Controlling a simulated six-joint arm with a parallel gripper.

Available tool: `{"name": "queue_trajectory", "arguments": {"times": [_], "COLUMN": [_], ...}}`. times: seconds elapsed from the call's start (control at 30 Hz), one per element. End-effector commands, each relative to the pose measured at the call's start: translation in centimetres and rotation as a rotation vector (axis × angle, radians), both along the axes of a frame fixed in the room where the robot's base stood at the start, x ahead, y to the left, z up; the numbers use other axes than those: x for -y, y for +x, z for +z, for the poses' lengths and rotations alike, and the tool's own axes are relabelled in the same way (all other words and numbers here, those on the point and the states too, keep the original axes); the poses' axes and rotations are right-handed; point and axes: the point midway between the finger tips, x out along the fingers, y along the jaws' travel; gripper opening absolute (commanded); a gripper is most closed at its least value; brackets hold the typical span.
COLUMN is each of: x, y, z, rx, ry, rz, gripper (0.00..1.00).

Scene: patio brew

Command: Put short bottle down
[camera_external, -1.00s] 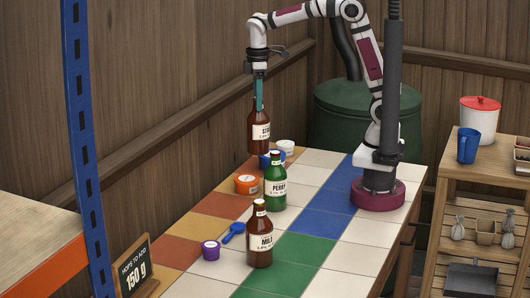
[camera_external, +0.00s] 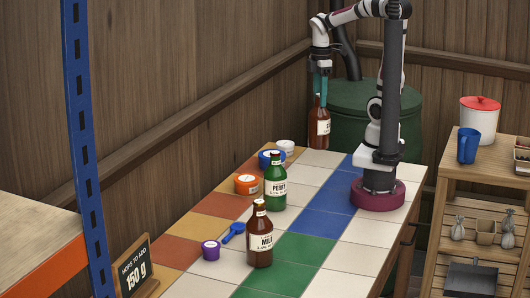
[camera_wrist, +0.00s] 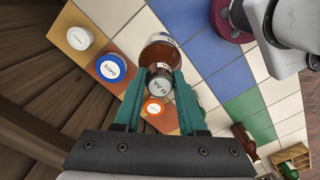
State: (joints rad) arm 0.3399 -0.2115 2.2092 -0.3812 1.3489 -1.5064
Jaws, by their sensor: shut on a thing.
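A brown bottle (camera_external: 319,128) with a pale label hangs in my gripper (camera_external: 321,88), which is shut around its neck. In the outside view it is upright, above the far end of the tiled table. In the wrist view the bottle (camera_wrist: 160,54) sits between the teal fingers of my gripper (camera_wrist: 160,88), its pale cap toward the camera. A green bottle (camera_external: 275,188) labelled PERRY and a brown bottle (camera_external: 260,240) labelled MILD stand on the tiled table (camera_external: 335,225).
An orange tub (camera_external: 246,185), a blue tub (camera_external: 271,159), a white tub (camera_external: 285,147), a purple tub (camera_external: 211,250) and a blue scoop (camera_external: 232,232) are on the table's left side. White tiles at the far end look clear.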

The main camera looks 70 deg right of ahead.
Motion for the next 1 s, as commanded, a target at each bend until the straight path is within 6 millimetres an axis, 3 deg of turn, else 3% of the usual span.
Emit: {"name": "queue_trajectory", "arguments": {"times": [0.6,0.77,1.0], "x": [-9.0,-9.9,-9.8], "y": [4.5,4.9,4.9], "z": [-6.0,-7.0,-10.4], "rx": [-0.001,-0.001,-0.001], "ry": [0.0,0.0,0.0], "rz": [0.003,0.0,-0.002], "gripper": [0.0,0.0,0.0]}}
